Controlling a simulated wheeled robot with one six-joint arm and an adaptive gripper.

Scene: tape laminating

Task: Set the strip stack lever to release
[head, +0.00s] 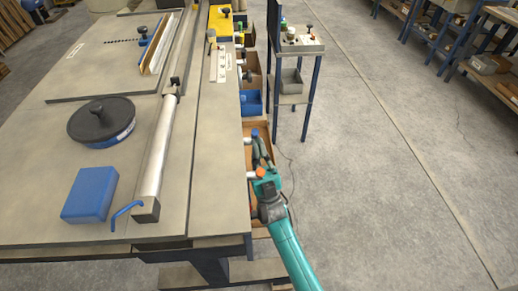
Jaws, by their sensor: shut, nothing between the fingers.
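A stack of thin upright strips (160,46), white to orange-yellow, stands on the raised board at the far part of the table. My gripper (258,143) is at the end of the teal arm, beside the table's right edge and far from the strip stack.
A silver roller (157,150), a round black-lidded container (101,121) and a blue block (90,194) occupy the near table. Bins, including a blue bin (250,102), line its right side. A small stand (301,40) is behind my gripper. The floor to the right is clear.

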